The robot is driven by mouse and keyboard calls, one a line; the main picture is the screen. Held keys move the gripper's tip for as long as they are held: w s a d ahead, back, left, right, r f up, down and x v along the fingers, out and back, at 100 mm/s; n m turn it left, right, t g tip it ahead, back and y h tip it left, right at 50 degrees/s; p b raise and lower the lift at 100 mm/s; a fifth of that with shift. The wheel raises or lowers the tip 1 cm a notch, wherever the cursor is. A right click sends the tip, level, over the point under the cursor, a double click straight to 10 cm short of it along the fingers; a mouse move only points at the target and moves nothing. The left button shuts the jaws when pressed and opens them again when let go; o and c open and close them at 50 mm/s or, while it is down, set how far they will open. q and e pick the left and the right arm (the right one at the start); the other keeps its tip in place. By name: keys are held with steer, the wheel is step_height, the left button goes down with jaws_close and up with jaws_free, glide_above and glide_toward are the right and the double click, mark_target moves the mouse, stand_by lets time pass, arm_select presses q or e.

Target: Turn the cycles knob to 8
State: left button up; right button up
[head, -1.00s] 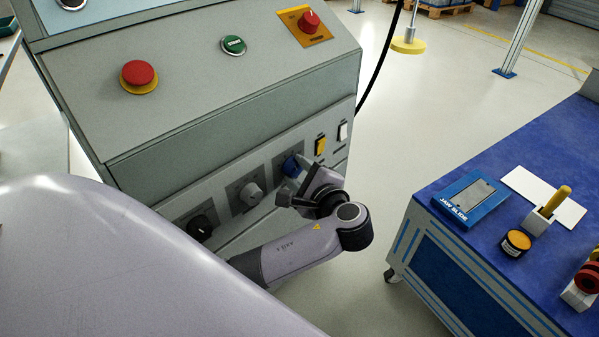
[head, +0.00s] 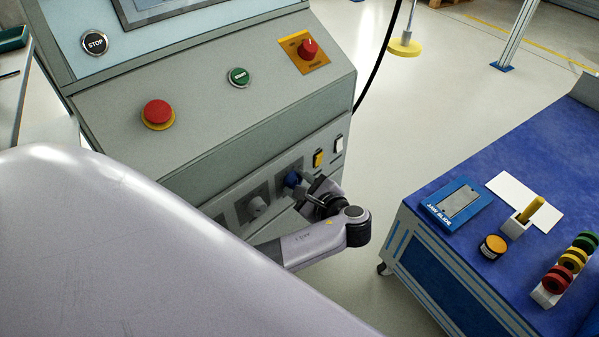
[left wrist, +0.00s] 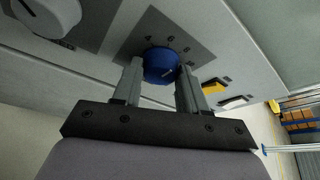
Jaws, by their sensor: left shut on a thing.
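A blue knob (head: 292,179) sits on the lower front panel of the grey machine, on a darker square plate. My left gripper (head: 306,188) is at this knob. In the left wrist view its two fingers (left wrist: 160,78) stand on either side of the knob, shut on it. The fingers partly hide the plate. My right gripper is not in view.
A grey knob (head: 257,207) sits left of the blue one. A yellow switch (head: 318,159) and a white switch (head: 339,144) are to its right. Red (head: 158,113) and green (head: 238,77) buttons are above. A blue bench (head: 419,214) stands right, across clear floor.

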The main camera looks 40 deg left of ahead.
arm_select(q)
steer(key=p, duration=0.1)
steer(key=m+g+p, duration=0.1)
steer(key=shift+r+m+p, duration=0.2)
steer(key=shift+m+p, duration=0.1)
steer(key=shift+p, duration=0.05)
steer(key=shift+w+f+m+p, duration=0.1)
steer(key=shift+f+m+p, duration=0.05)
steer(key=shift+m+p, duration=0.3)
steer(key=o, duration=1)
steer(key=shift+o, duration=0.2)
steer(key=shift+d, duration=0.1)
steer(key=p+v, duration=0.1)
steer(key=v, duration=0.6)
steer(key=shift+w+d, duration=0.1)
